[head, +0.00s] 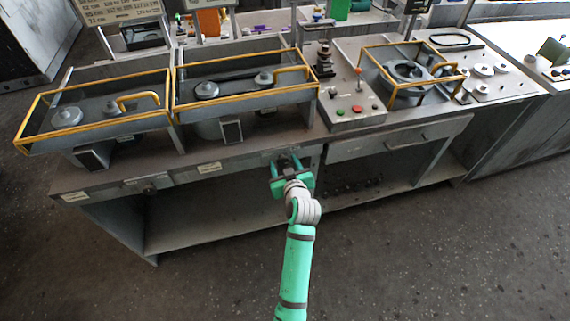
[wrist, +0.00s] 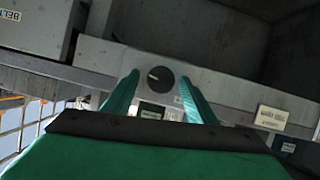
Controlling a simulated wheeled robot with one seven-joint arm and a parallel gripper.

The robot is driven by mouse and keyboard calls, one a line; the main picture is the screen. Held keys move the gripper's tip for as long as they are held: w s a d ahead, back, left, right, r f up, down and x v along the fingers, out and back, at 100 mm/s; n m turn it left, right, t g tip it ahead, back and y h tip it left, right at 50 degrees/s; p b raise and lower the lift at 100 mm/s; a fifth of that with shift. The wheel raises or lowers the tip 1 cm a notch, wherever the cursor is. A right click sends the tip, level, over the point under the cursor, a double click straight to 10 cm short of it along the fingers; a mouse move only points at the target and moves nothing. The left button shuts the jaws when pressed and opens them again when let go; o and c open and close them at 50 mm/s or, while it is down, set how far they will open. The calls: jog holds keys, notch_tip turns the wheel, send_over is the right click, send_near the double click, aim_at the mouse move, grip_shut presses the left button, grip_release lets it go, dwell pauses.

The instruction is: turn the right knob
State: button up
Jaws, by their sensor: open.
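The right knob is a round dark dial (wrist: 160,79) with a small light mark, set on a grey front panel. It shows in the wrist view between the two green fingers of my gripper (wrist: 159,88). The fingers are open, one on each side of the knob, with clear space between them and the dial; whether they reach around it in depth I cannot tell. In the head view my gripper (head: 286,167) is at the bench's front rail, right of centre, and largely hides this knob.
A grey workbench (head: 237,165) carries yellow-railed housings (head: 120,110) and a control box with red and green buttons (head: 352,112). A second dark knob (head: 148,187) sits further left on the front rail. A drawer (head: 400,140) is to the right. The floor in front is clear.

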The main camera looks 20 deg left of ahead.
jog(key=c, duration=1.1)
jog(key=shift+o, duration=0.2)
jog(key=shift+d, duration=0.2)
jog(key=shift+w, duration=0.1)
jog(key=shift+d+m+y, duration=0.1)
jog(key=shift+m+y, duration=0.3)
jog(key=shift+m, duration=0.4)
jog(key=shift+w+d+m+g+y, duration=0.1)
jog(key=shift+m+g+y, duration=0.4)
jog(key=shift+m, duration=0.35)
jog(key=shift+w+d+m+g+y, duration=0.1)
jog(key=shift+m+g+y, duration=0.2)
jog(key=shift+m+y, duration=0.45)
jog(key=shift+s+a, duration=0.1)
